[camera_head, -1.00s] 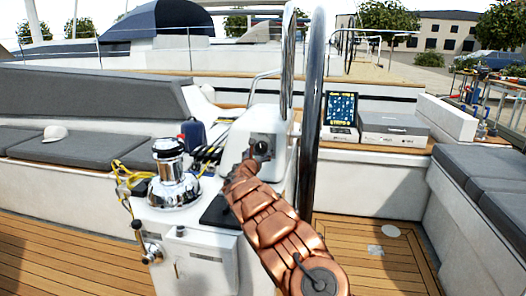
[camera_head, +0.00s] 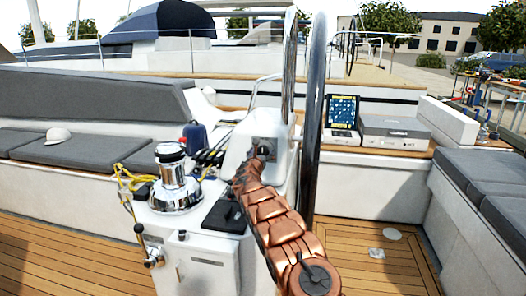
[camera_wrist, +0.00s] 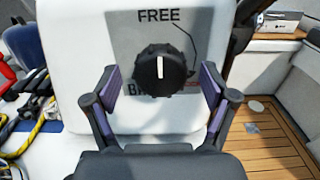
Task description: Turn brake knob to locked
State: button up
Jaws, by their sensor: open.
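The brake knob (camera_wrist: 161,70) is a black ribbed dial with a white pointer line on a grey plate (camera_wrist: 124,38) in the wrist view. The line points straight up, toward the word FREE. Lettering below the knob is mostly hidden by it. My gripper (camera_wrist: 162,82) is open, with one finger on each side of the knob and a clear gap to it on both sides. In the head view the knob plate (camera_head: 265,144) sits on the white pedestal (camera_head: 240,150), and my copper arm reaches up to it; the gripper (camera_head: 256,160) is small there.
The steering wheel rim (camera_head: 315,120) stands just right of my arm. A chrome winch (camera_head: 174,180) with yellow rope (camera_head: 130,180) is to the left. A laptop (camera_head: 341,115) and a grey case (camera_head: 395,130) lie behind on the right.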

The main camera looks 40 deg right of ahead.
jog(key=shift+w+d, duration=0.35)
jog(key=shift+w, duration=0.1)
jog(key=shift+w+d+p, duration=0.2)
jog(key=shift+d+p, duration=0.15)
jog(key=shift+p, duration=0.1)
jog(key=shift+w+d+f, duration=0.1)
jog(key=shift+d, duration=0.15)
jog(key=c, duration=1.1)
